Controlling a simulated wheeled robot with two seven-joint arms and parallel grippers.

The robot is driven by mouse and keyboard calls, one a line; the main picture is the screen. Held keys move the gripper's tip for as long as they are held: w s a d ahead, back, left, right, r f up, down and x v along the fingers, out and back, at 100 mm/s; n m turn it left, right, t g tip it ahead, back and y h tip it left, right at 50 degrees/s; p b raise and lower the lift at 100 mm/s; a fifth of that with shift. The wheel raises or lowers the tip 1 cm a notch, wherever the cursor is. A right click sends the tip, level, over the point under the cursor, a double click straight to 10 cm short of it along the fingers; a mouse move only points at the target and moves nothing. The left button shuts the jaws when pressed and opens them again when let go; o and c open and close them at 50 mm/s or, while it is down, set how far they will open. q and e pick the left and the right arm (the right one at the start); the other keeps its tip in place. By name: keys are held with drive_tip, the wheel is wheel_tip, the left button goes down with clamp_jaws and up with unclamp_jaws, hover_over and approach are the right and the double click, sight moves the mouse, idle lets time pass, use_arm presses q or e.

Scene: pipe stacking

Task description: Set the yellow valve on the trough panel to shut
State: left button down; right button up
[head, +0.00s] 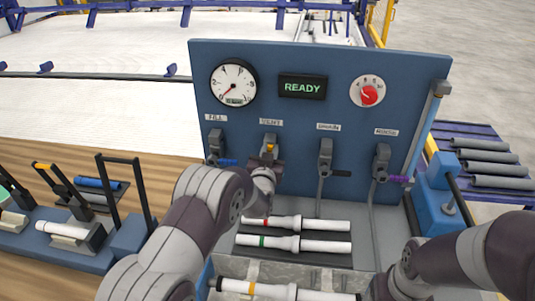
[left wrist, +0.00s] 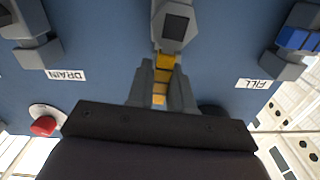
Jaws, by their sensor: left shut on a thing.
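The trough panel (head: 300,130) is an upright blue board with a row of valves under labels. The yellow valve (head: 269,148) is under the VENT label, and only a bit of its yellow handle shows above my left gripper (head: 266,172). In the left wrist view, which is upside down, the yellow handle (left wrist: 165,62) runs from the grey valve body (left wrist: 175,25) to between the fingers of my left gripper (left wrist: 160,90). That gripper is shut on the handle. My right arm comes in at the lower right; its gripper is out of view.
A blue-handled valve (head: 228,162) stands left, a black-handled valve (head: 341,173) and a purple-handled valve (head: 399,179) right. The panel carries a gauge (head: 233,83), a READY display (head: 303,86) and a red knob (head: 369,94). White pipes (head: 310,244) lie below.

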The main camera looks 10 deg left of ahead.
use_arm(q)
drive_tip(key=d+f+m+b, duration=0.4)
drive_tip(key=f+m+b, duration=0.1)
drive_tip(key=m, duration=1.1)
drive_tip(key=shift+d+f+b, duration=0.3)
drive_tip(key=shift+d+b, duration=0.1)
drive_tip(key=shift+b, duration=0.05)
drive_tip(key=shift+f+m, duration=0.1)
drive_tip(key=shift+m, duration=0.2)
drive_tip(key=c, duration=1.1)
unclamp_jaws()
drive_tip(key=shift+s, duration=0.15)
drive_tip(key=s+b, duration=0.1)
drive_tip(key=s, duration=1.1)
drive_tip(key=shift+s, duration=0.25)
